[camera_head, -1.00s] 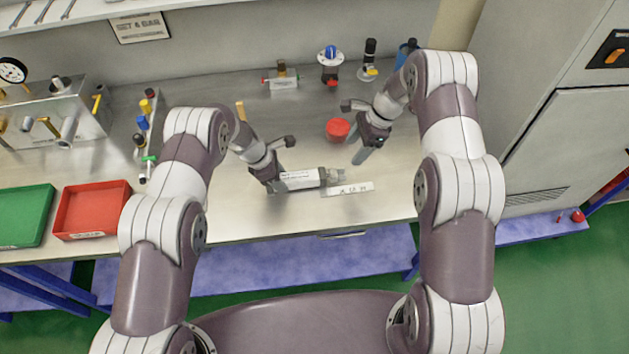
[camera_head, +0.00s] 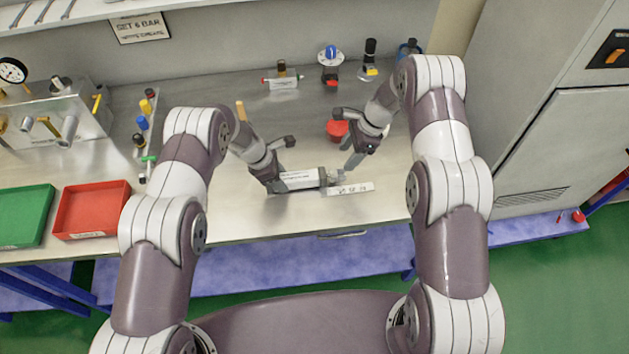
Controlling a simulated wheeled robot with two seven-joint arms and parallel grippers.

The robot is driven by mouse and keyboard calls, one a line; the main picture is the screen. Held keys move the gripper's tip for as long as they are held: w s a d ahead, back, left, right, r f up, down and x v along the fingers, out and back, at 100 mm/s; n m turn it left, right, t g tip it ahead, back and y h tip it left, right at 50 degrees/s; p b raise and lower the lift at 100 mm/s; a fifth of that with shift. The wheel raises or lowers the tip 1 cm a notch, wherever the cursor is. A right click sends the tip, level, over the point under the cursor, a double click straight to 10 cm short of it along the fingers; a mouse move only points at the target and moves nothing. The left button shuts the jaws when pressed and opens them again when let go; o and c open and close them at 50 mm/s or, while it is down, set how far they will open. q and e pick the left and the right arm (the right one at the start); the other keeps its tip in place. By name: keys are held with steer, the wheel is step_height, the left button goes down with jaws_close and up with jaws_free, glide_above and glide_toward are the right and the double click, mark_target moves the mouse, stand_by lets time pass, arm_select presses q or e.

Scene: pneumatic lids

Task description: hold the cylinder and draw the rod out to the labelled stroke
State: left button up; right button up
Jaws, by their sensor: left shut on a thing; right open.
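The cylinder (camera_head: 301,179) is a pale, labelled barrel lying on the steel bench in the head view. My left gripper (camera_head: 276,184) is shut on its left end. The rod end (camera_head: 337,174) shows at the cylinder's right end, small and partly hidden by my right gripper. A pale strip with printed marks (camera_head: 352,189), too small to read, lies just right of and in front of the cylinder.
A red round pot (camera_head: 337,130) stands behind my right gripper, partly hidden. Small fittings, including a valve with a blue knob (camera_head: 330,53), stand at the back. A red tray (camera_head: 91,209) and a green tray (camera_head: 25,213) lie at the left. The bench front is clear.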

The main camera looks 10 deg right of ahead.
mark_target(335, 172)
steer(key=x, duration=0.8)
steer(key=shift+f, duration=0.1)
steer(key=shift+c, duration=0.3)
jaws_close()
